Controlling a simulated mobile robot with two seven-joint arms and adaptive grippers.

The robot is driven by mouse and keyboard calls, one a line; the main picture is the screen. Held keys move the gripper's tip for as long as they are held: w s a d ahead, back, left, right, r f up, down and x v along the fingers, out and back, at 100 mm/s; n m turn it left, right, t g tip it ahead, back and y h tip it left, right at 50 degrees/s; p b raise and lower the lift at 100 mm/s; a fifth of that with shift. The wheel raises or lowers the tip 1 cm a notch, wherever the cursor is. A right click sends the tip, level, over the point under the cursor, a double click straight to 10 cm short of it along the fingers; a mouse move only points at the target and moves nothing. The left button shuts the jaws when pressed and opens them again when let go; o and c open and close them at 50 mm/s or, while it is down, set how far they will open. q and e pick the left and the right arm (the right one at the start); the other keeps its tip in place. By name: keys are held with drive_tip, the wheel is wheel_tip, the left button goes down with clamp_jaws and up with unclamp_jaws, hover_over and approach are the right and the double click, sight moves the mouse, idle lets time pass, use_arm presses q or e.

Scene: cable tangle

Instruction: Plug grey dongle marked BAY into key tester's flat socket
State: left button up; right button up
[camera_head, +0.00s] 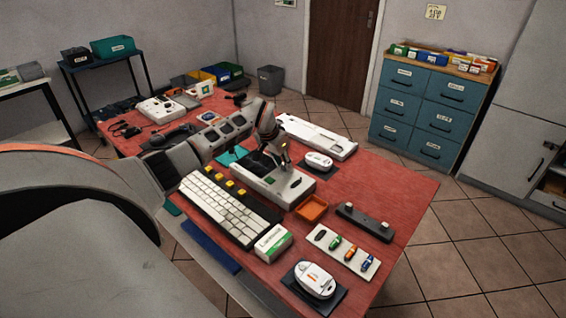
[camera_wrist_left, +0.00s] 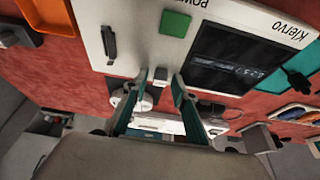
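The key tester is a white box with a dark screen and a green button (camera_wrist_left: 175,23); it stands mid-table in the head view (camera_head: 287,193), and its casing shows in the wrist view (camera_wrist_left: 130,20). A small grey block (camera_wrist_left: 160,76), seemingly the grey dongle, sits at the tester's edge between my left fingertips. Its label is not readable, and I cannot tell whether it is in the socket. My left gripper (camera_head: 281,150) is over the tester's far side; its fingers (camera_wrist_left: 160,86) stand apart, with gaps visible beside the block. My right gripper is out of view.
A white tray (camera_head: 373,270) holds several small coloured dongles at the front right. An orange tray (camera_head: 311,208), a keyboard (camera_head: 215,205) and a dark bar (camera_head: 364,222) surround the tester. A white mouse (camera_head: 318,161) lies beyond it. The red table's right side (camera_head: 400,190) is clear.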

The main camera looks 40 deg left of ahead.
use_arm(q)
drive_tip(key=shift+r, duration=0.25)
drive_tip(key=v, duration=1.1)
drive_tip(key=shift+s+r, duration=0.25)
